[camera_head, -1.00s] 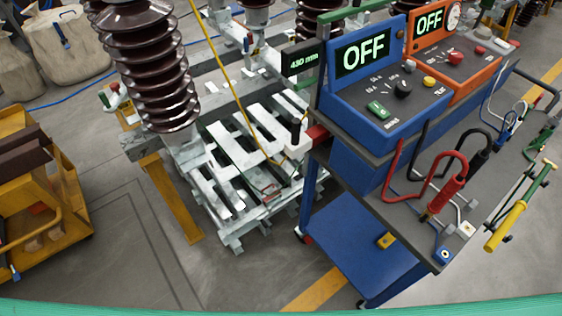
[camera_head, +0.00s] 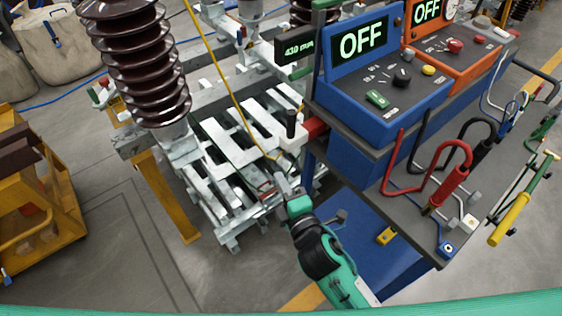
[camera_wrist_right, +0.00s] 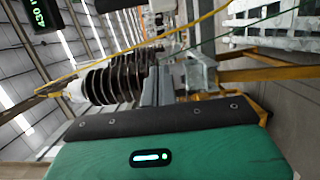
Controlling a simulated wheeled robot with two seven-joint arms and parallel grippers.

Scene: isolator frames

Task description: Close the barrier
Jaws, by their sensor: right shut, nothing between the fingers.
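The thing that looks most like the barrier is a thin yellow line (camera_head: 228,82). It slants from the top of the head view down to near the cart's left side. It also crosses the right wrist view (camera_wrist_right: 120,54). My right gripper (camera_head: 284,183) is shut and empty, close to the line's lower end. I cannot tell whether they touch. In the right wrist view its grey fingers (camera_wrist_right: 158,80) point away from the green wrist. My left gripper is not in view.
The blue control cart (camera_head: 375,112) stands right of my right arm, with an orange unit (camera_head: 450,45) and cables. A brown insulator (camera_head: 135,65) and grey metal frame (camera_head: 225,165) stand behind. A yellow trolley (camera_head: 35,215) is at left. Floor between is clear.

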